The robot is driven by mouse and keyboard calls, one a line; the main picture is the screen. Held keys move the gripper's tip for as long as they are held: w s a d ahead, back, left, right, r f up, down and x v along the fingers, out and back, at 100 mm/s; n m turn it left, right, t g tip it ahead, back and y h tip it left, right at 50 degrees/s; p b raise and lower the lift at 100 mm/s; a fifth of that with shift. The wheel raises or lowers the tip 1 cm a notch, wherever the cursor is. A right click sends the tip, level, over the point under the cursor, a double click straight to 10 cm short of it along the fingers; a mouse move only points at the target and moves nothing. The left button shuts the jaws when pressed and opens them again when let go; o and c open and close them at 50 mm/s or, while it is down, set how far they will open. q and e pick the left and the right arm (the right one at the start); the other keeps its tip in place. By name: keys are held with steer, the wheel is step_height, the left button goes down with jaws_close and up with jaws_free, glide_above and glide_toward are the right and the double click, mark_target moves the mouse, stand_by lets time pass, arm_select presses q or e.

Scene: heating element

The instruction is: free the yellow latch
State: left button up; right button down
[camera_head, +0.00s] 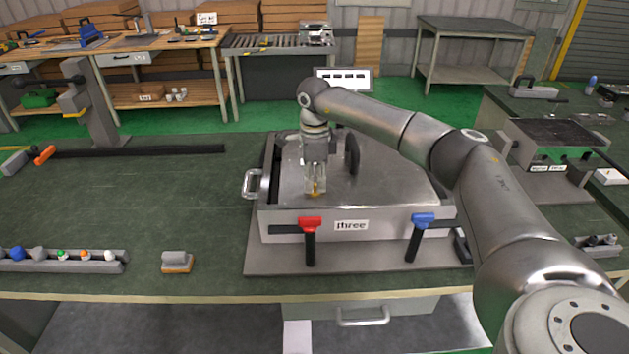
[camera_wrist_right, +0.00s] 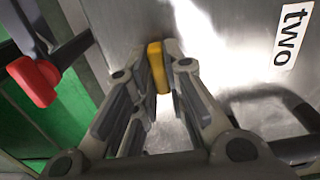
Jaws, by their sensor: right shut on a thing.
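The grey metal heating-element box (camera_head: 385,190) stands on a plate on the green table, with a "three" label on its front. The yellow latch (camera_head: 316,189) is small and sits at the upper face of the box near its left part. My right gripper (camera_head: 315,186) reaches down from above and is shut on it. In the right wrist view the yellow latch (camera_wrist_right: 155,67) is upright between the fingertips of my right gripper (camera_wrist_right: 153,78). The finger faces hide part of it. My left gripper is in neither view.
A red-topped latch (camera_head: 310,224) and a blue-topped latch (camera_head: 423,221) with black stems are on the box front. A sponge-like block (camera_head: 177,262) and a rack of small knobs (camera_head: 62,260) lie left. The table's left middle is clear.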

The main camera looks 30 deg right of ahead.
mark_target(314, 183)
steer(key=shift+r, duration=0.1)
steer(key=c, duration=1.5)
jaws_free()
step_height(314, 183, up, 12)
steer(key=shift+f, duration=0.1)
steer(key=shift+a, duration=0.1)
